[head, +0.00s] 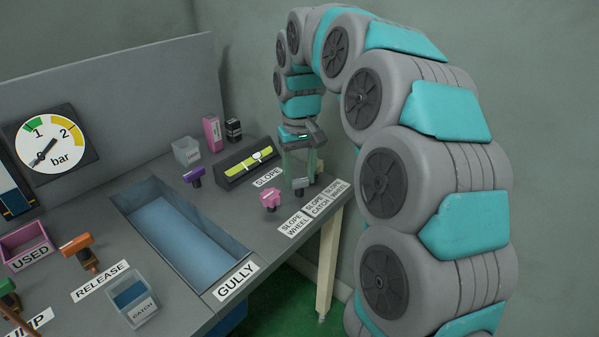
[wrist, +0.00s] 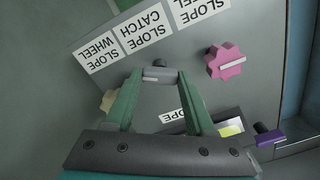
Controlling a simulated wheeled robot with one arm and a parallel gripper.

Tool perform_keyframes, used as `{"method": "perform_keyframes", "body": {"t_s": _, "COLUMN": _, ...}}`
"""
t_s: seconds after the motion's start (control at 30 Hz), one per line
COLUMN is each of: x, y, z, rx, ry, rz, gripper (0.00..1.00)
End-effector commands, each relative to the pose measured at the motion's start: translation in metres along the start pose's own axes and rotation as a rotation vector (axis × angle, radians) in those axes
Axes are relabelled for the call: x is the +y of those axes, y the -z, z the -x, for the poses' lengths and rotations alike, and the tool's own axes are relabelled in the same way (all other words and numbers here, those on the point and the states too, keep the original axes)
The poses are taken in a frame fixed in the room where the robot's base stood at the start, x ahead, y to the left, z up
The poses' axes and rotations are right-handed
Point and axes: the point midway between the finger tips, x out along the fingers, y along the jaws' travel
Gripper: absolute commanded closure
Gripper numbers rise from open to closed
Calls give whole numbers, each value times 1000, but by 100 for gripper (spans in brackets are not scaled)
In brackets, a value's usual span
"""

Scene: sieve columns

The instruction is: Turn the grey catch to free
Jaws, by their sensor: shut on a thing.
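The grey catch (head: 298,186) stands on the bench at the front right, behind the "SLOPE CATCH" label (head: 318,205). My gripper (head: 300,180) reaches down over it with its green fingers on either side. In the wrist view the catch (wrist: 158,73) sits between the two fingertips (wrist: 158,78), and my gripper is shut on it. A pale line on its top runs roughly across from finger to finger. The fingers hide part of the catch. No free mark shows beside it.
A pink wheel (head: 270,198) stands close to the left of the catch. A dark box with a yellow-green level (head: 252,160) lies behind. A purple knob (head: 194,176) and the open gully (head: 185,235) are farther left. A cream piece (wrist: 108,100) is beside one finger.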

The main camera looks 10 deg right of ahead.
Motion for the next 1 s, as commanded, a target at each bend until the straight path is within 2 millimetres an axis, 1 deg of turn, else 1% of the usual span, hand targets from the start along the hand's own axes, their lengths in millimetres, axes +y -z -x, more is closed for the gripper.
{"method": "perform_keyframes", "body": {"t_s": 0.2, "x": 0, "y": 0, "z": 2, "rx": 1, "ry": 1, "rz": 198, "gripper": 100}}
{"method": "perform_keyframes", "body": {"t_s": 0.5, "x": 0, "y": 0, "z": 2, "rx": 2, "ry": -2, "rz": 412, "gripper": 100}}
{"method": "perform_keyframes", "body": {"t_s": 0.7, "x": 0, "y": 1, "z": 1, "rx": 3, "ry": -1, "rz": 497, "gripper": 100}}
{"method": "perform_keyframes", "body": {"t_s": 1.0, "x": 0, "y": 1, "z": 1, "rx": 3, "ry": -1, "rz": 542, "gripper": 100}}
